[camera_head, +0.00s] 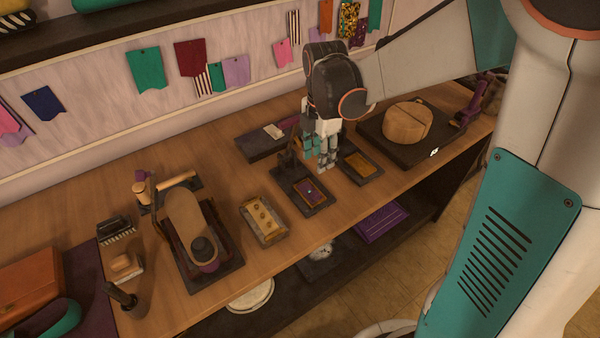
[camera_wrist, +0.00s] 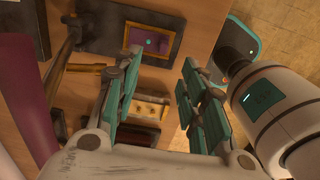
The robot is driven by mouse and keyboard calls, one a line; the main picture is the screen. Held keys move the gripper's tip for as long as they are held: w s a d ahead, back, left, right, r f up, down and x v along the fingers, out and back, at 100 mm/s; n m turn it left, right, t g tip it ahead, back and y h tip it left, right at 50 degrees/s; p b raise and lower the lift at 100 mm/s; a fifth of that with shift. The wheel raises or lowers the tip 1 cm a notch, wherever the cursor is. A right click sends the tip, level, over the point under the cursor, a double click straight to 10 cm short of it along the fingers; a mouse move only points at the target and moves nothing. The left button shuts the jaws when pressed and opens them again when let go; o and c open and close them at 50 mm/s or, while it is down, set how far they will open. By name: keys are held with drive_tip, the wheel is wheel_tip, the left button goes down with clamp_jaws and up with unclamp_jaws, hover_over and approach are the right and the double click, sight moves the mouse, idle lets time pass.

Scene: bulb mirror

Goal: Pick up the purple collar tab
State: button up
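A small purple tab (camera_head: 311,191), likely the collar tab, lies in a brass-framed dark tray (camera_head: 318,207) at the middle of the bench. It also shows in the wrist view (camera_wrist: 148,38), with a small bright dot on it. My gripper (camera_head: 322,163) is just behind and above this tray, pointing down. In the wrist view my gripper (camera_wrist: 162,60) has its two teal fingers well apart with nothing between them. The tab is beyond the fingertips, nearer the left finger. Height above the tray is hard to tell.
A dark post tool (camera_head: 288,160) stands at the tray's back left. A second brass-framed tray (camera_head: 362,166) is to its right, and a board with a wooden block (camera_head: 407,122) beyond. A tray of brass pieces (camera_head: 264,220) is left. The bench's front edge is close.

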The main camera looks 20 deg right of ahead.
drive_tip(key=b, duration=0.3)
hover_over(316, 193)
drive_tip(key=w, duration=0.1)
drive_tip(key=f, duration=0.8)
drive_tip(key=shift+d+f, duration=0.1)
drive_tip(key=shift+d, duration=0.15)
drive_tip(key=f, duration=0.1)
drive_tip(key=f+b, duration=0.1)
drive_tip(key=f, duration=0.1)
drive_tip(key=s+f+b, duration=0.1)
drive_tip(key=shift+a+f, duration=0.25)
drive_tip(key=shift+f, duration=0.05)
drive_tip(key=shift+w+f, duration=0.1)
drive_tip(key=shift+f, duration=0.2)
drive_tip(key=shift+r, duration=0.1)
clamp_jaws()
